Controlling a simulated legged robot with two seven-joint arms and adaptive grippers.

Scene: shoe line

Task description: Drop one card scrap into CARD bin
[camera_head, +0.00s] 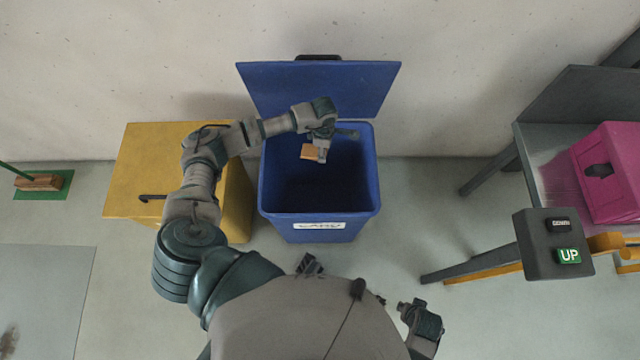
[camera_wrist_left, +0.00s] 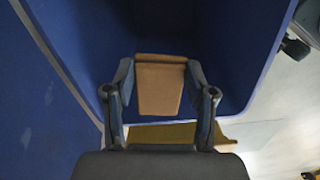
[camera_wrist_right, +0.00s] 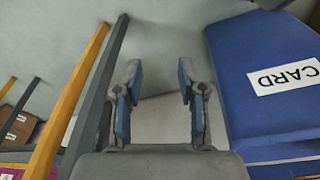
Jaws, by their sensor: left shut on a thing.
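The blue CARD bin (camera_head: 320,222) stands on the floor in the middle with its lid raised against the wall. My left gripper (camera_head: 321,152) is over the bin's opening, pointing down. It is shut on a tan card scrap (camera_head: 310,152). In the left wrist view the card scrap (camera_wrist_left: 160,88) sits between the two fingers, with the bin's blue inner walls around it. My right gripper (camera_wrist_right: 158,95) is open and empty. It is low beside the bin's labelled front (camera_wrist_right: 285,77), which shows at the right of the right wrist view.
A yellow cabinet (camera_head: 135,185) stands left of the bin. At the right are a grey table (camera_head: 545,140) with a pink box (camera_head: 610,175) and a control box with an UP button (camera_head: 553,245). A broom (camera_head: 38,182) lies far left.

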